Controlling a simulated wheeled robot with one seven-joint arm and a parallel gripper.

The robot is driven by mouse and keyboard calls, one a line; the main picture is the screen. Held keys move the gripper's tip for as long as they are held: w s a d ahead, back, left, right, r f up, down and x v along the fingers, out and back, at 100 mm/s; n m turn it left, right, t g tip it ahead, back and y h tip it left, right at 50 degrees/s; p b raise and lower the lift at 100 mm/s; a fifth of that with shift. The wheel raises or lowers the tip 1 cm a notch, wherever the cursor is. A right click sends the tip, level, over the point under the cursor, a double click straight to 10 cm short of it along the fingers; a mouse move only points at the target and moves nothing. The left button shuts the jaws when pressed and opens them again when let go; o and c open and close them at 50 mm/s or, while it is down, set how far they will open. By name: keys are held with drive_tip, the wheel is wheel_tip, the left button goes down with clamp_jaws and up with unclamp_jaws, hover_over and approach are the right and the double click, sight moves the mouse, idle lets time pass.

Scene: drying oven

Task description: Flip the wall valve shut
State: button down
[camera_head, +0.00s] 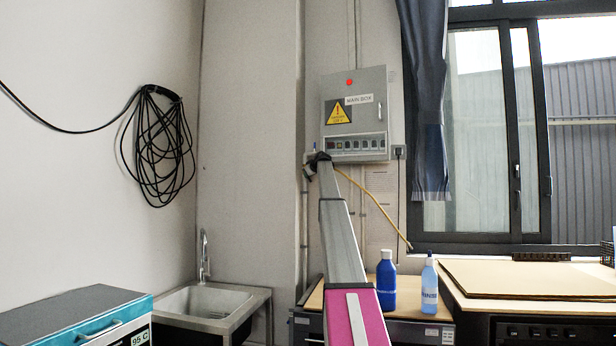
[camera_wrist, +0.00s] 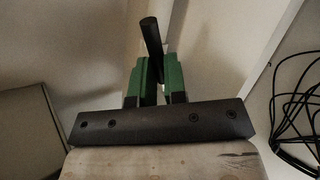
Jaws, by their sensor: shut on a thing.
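My arm reaches up to the wall, and my gripper (camera_head: 318,158) is at the lower left corner of the grey electrical box, small and dark in the head view. The handle sticks up beyond the fingers, tilted slightly. The valve's body is hidden behind the gripper, and I cannot tell the lever's exact turn from the head view.
The electrical box (camera_head: 355,115) is close to the right of my gripper. A blue bottle (camera_head: 386,283) and a pale blue bottle (camera_head: 429,287) stand below. A sink (camera_head: 205,302) and coiled black cable (camera_head: 158,150) are left.

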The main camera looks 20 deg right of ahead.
drive_tip(key=c, duration=1.4)
unclamp_jaws()
drive_tip(key=shift+c, duration=0.2)
drive_tip(key=v, duration=1)
drive_tip(key=shift+s, duration=0.4)
